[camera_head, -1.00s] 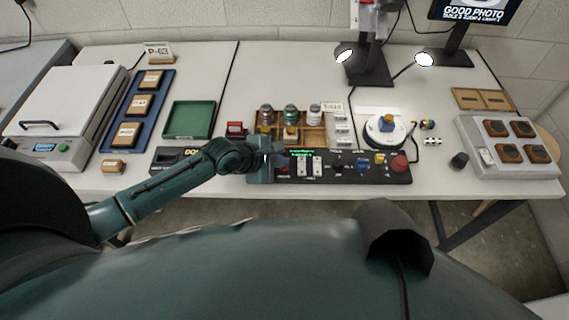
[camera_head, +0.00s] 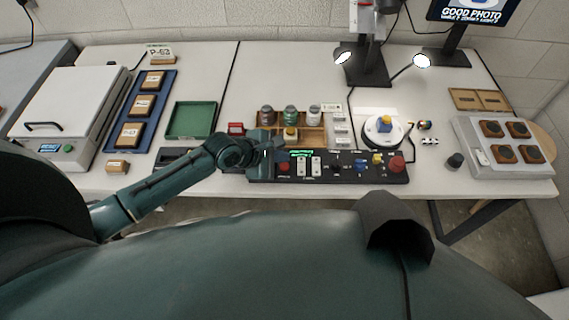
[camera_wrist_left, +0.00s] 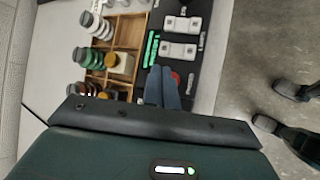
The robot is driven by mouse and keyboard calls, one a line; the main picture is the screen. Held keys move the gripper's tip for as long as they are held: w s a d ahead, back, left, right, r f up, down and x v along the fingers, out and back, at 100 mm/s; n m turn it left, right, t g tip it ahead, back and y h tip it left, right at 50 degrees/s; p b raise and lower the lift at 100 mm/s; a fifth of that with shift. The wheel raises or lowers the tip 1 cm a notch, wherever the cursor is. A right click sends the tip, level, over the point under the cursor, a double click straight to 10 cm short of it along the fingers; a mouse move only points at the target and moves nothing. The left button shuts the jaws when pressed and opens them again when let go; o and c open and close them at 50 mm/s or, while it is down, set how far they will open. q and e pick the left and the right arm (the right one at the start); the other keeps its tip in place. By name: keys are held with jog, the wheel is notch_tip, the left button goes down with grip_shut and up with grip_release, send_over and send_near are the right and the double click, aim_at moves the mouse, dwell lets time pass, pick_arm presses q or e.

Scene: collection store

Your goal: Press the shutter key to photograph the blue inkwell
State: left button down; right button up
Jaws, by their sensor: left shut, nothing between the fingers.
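I cannot read which is the shutter key. My left gripper (camera_head: 280,156) is shut and empty over the panel's left end. In the left wrist view its blue-grey fingertips (camera_wrist_left: 162,86) are beside the red button, partly covering it; contact cannot be told. My right gripper is not in view.
A wooden rack (camera_head: 311,135) with several bottles stands just behind the panel. A screen (camera_head: 472,14) reads "GOOD PHOTO". A green tray (camera_head: 192,121) and a blue tray (camera_head: 122,136) are to the left. A grey box (camera_head: 505,150) with brown pads is at the right.

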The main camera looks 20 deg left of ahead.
pick_arm(q)
notch_tip(320, 180, up, 3)
jog(key=shift+f, duration=0.1)
jog(key=shift+r, duration=0.7)
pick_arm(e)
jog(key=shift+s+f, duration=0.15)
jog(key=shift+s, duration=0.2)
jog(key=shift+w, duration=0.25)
